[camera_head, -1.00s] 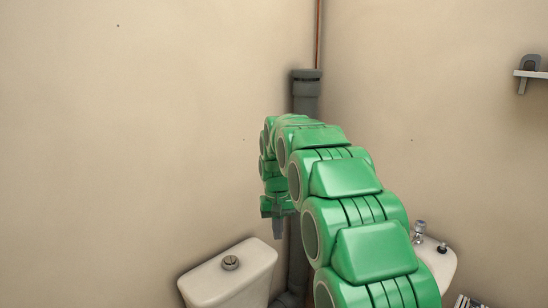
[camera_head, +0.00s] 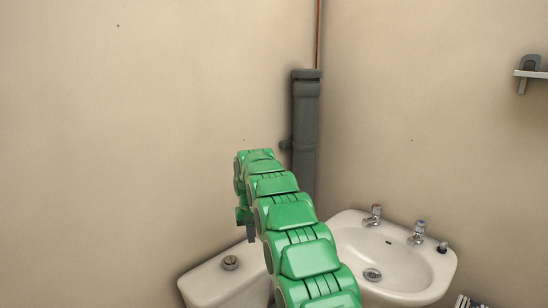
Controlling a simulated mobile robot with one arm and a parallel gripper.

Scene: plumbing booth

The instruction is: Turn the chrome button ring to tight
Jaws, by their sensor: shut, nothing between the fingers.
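The chrome button ring (camera_head: 230,262) sits on top of the white toilet cistern lid (camera_head: 208,280) at the lower left. It looks like a small round metal disc, and its thread and tightness cannot be made out. My green arm reaches up from the bottom of the picture, and my gripper (camera_head: 250,234) hangs pointing down at its far end. The gripper is shut and empty. In the picture it is above and a little right of the ring, apart from it. The arm hides the right part of the cistern.
A white washbasin (camera_head: 430,280) with two chrome taps (camera_head: 373,215) stands at the right, with a small dark plug (camera_head: 442,247) on its rim. A grey soil pipe (camera_head: 305,125) runs down the corner. A wall shelf (camera_head: 530,74) is at far right. The left wall is bare.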

